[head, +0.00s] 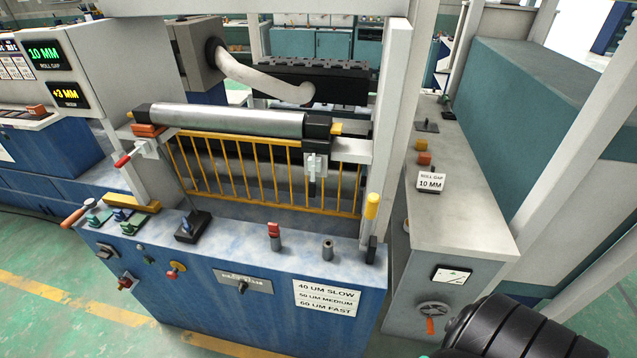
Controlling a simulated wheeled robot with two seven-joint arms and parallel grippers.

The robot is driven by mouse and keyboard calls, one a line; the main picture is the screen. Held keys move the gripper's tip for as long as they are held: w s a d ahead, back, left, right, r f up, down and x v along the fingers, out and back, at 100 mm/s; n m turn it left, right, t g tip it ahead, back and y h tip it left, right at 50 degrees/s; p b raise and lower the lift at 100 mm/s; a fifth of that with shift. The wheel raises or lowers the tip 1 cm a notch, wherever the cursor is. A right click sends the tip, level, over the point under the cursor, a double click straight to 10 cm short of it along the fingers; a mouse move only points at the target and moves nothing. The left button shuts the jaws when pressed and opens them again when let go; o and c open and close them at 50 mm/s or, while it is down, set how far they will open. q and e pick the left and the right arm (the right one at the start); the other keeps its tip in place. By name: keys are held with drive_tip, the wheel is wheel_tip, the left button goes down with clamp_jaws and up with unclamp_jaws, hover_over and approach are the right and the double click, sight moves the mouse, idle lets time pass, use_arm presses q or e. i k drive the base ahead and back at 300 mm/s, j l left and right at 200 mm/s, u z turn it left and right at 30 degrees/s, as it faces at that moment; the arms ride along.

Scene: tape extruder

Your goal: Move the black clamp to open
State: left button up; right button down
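At the right end of the silver roller (240,121), a pale metal bracket carries a dark upright piece (312,188), which looks like the black clamp. It hangs down in front of the yellow guard bars. It is too small to tell whether this clamp is open or closed. At the roller's left end is a similar clamp with a red handle (122,161), pointing down to the left. Neither gripper's fingers show. Only a black ribbed part, apparently of my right arm, shows at the lower right, well away from the clamp.
The yellow guard (262,174) stands behind the blue cabinet top (240,222), which carries a black-based lever (190,226), a red knob (274,236) and a yellow-topped post (371,208). Green floor is clear at lower left.

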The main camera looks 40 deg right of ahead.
sight(312, 186)
drive_tip(key=i+j+z, duration=0.15)
drive_tip(key=z, duration=0.3)
drive_tip(key=i+j+z, duration=0.1)
drive_tip(key=z, duration=0.4)
drive_tip(key=j+z, duration=0.45)
drive_tip(key=i+l, duration=0.05)
drive_tip(key=l, duration=0.05)
